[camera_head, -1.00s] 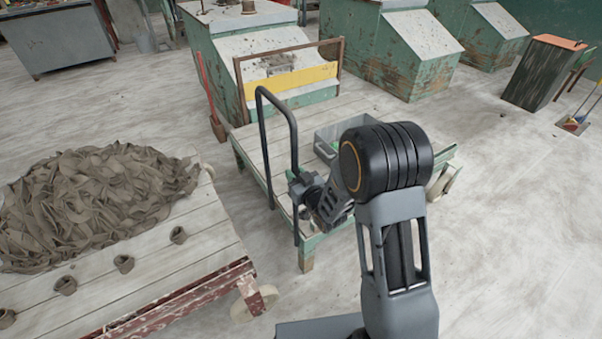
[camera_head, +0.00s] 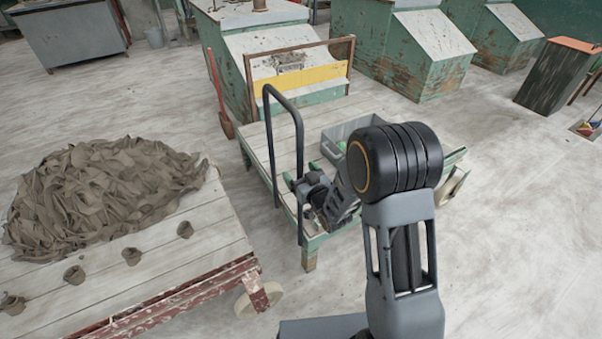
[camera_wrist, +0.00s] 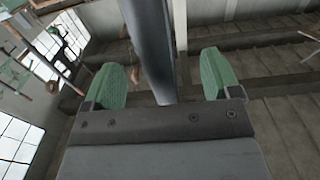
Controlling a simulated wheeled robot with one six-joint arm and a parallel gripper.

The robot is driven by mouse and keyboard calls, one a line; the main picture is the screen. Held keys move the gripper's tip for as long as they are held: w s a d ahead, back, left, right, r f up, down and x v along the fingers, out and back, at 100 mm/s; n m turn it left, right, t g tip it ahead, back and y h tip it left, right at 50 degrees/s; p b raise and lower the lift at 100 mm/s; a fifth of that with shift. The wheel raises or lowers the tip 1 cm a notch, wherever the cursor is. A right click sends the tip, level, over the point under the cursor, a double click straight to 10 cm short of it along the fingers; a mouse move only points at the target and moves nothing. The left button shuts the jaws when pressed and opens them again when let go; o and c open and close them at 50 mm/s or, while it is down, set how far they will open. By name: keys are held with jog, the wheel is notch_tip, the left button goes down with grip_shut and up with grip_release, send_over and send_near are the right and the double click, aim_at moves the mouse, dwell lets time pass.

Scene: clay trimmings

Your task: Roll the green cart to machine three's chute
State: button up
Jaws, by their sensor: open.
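The green cart (camera_head: 314,244) has a pale plank deck, a green frame and an upright black tube handle (camera_head: 268,135) at its left end. My gripper (camera_head: 300,188) is at the handle's near upright, low above the deck. In the wrist view, my gripper's two green fingers (camera_wrist: 160,82) stand apart with the dark handle tube (camera_wrist: 150,40) between them. Several green machines with sloped pale fronts stand behind, such as one just beyond the cart (camera_head: 236,75). I cannot tell which is machine three.
A grey bin (camera_head: 335,133) with something green rides on the cart. A red-framed cart (camera_head: 165,300) with a heap of clay trimmings (camera_head: 100,190) stands close at left. A red-handled shovel (camera_head: 226,122) leans near the machine. Open floor (camera_head: 520,220) lies to the right.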

jog(key=p+v, duration=0.6)
jog(key=v, duration=0.3)
dwell(0.9)
dwell(0.6)
